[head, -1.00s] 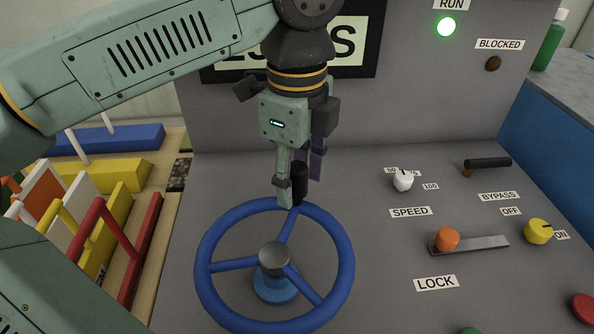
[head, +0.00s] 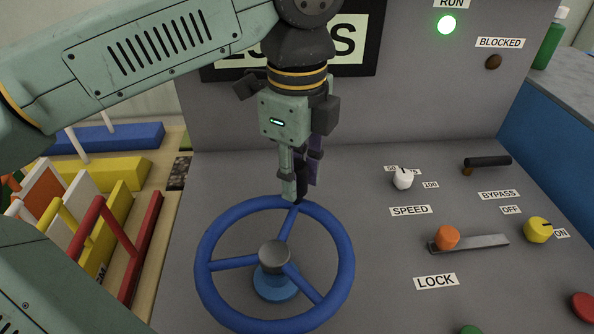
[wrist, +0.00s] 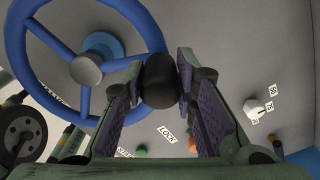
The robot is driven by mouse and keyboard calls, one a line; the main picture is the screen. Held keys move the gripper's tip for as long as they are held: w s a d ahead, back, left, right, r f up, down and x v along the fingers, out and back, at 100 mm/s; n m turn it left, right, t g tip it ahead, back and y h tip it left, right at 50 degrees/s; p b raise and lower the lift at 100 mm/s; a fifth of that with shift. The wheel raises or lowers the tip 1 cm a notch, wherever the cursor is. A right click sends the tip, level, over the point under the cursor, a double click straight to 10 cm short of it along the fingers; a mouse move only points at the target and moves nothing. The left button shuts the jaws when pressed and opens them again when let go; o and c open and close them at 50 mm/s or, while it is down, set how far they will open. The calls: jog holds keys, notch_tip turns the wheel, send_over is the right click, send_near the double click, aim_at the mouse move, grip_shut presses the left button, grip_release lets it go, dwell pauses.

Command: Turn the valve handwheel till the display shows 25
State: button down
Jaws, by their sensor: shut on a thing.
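The blue valve handwheel (head: 205,265) stands on the grey console, with a grey hub cap at its centre and a black knob on its far rim. My gripper (head: 301,188) is upright over the far rim and shut on the black knob (wrist: 159,80), which sits between both finger pads in the wrist view. The handwheel also shows at the upper left of the wrist view (wrist: 22,62). The display (head: 345,54) is at the top on the back panel. My arm hides most of it, and its number cannot be read in full.
A green RUN lamp (head: 447,25) is lit; the BLOCKED lamp (head: 493,62) is dark. Right of the wheel are a white SPEED knob (head: 402,179), an orange LOCK slider knob (head: 446,237), a black BYPASS lever (head: 488,162) and a yellow knob (head: 538,231). Coloured racks stand at left.

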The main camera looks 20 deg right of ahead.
jog(key=shift+f, duration=0.1)
dwell(0.3)
jog(key=shift+w+a+b, duration=0.15)
jog(key=shift+b, duration=0.35)
jog(key=c, duration=1.3)
grip_release()
notch_tip(320, 180, up, 8)
jog(key=shift+f, duration=0.15)
jog(key=shift+a, duration=0.1)
